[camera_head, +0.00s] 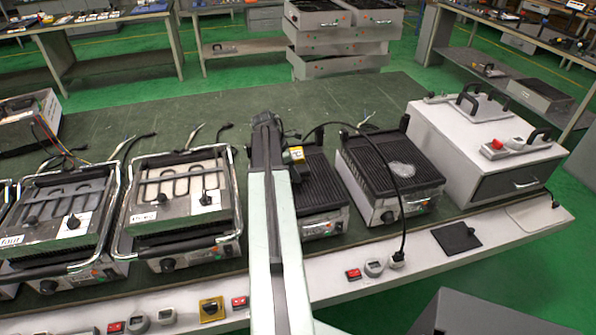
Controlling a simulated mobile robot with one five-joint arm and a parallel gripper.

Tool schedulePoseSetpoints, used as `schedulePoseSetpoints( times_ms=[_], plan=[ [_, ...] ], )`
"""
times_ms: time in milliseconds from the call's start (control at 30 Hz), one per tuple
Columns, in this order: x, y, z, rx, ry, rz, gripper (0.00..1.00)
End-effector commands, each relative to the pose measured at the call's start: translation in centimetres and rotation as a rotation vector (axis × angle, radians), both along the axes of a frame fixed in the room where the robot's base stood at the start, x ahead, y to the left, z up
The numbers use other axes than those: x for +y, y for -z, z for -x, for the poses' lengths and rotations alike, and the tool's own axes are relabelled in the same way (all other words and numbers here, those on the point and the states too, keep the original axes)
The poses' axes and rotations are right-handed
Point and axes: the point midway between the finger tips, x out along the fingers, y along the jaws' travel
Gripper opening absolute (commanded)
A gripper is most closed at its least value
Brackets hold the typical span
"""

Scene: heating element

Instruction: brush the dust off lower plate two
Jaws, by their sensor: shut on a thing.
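My gripper (268,128) is at the far end of my arm, over the middle of the bench. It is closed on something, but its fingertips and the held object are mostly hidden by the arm. An open grill with a dark ribbed lower plate (318,180) is just right of my arm, which hides its left part. Farther right is a second open grill with a ribbed lower plate (372,160) and a pale dusty patch (401,169) on it. I cannot read a number on either of these two grills. No brush is clearly visible.
Grills with raised metal frames and heating coils, one labelled three (180,195) and one four (62,215), stand left. A grey box (490,140) with tools on top is at right. A black cable (395,170) crosses the rightmost grill. The green bench top (200,110) behind is mostly clear.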

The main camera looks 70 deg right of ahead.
Motion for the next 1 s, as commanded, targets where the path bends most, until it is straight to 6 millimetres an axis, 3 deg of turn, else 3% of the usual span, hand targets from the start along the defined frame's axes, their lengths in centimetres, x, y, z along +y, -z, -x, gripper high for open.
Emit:
schedulePoseSetpoints(
  times_ms=[500,767,1000],
  plan=[
    [2.8,-0.2,2.3,-0.001,0.001,-0.002,0.06],
    [3.2,-0.1,2.6,0.000,0.001,-0.001,0.06],
    [5.1,0.1,4.1,0.000,0.002,-0.002,0.06]
  ],
)
